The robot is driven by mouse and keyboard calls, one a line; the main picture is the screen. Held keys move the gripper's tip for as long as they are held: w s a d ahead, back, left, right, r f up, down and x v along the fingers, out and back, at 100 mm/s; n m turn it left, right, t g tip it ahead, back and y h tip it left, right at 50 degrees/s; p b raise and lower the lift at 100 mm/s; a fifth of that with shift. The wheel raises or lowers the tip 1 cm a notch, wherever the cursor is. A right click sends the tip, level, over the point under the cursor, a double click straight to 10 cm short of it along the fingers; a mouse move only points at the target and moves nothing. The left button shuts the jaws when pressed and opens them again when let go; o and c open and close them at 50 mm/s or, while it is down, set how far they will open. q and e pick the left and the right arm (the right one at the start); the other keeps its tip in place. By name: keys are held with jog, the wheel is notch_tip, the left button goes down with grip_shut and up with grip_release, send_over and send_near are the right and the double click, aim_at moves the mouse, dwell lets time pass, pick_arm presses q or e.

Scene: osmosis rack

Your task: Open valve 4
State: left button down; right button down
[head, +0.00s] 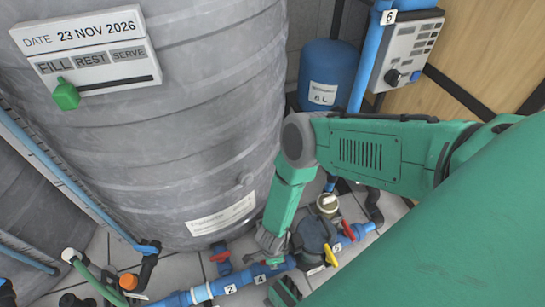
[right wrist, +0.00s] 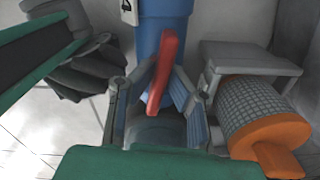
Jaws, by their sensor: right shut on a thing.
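The label "4" (head: 260,279) is on the blue pipe at the foot of the grey tank, in the head view. My right gripper (head: 270,245) reaches down onto the pipe beside that label and hides the valve's handle there. In the right wrist view a red lever handle (right wrist: 166,72) stands between the two fingers of my right gripper (right wrist: 160,105), which is shut on it. The handle lies roughly along the blue pipe (right wrist: 165,20), slightly tilted. A number label (right wrist: 129,10) is cut off at the top edge. My left gripper is not in view.
The grey tank (head: 190,130) fills the left and middle. Another red-handled valve (head: 220,256) is left of my right gripper. A pump-like unit (head: 315,235) and a yellow lever (head: 331,256) are close on its right. An orange-capped part (right wrist: 265,130) is beside the fingers.

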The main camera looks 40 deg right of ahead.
jog(key=shift+d+n, duration=0.1)
jog(key=shift+n, duration=1)
jog(key=c, duration=1.6)
grip_release()
notch_tip(320, 180, up, 12)
jog(key=shift+f, duration=0.1)
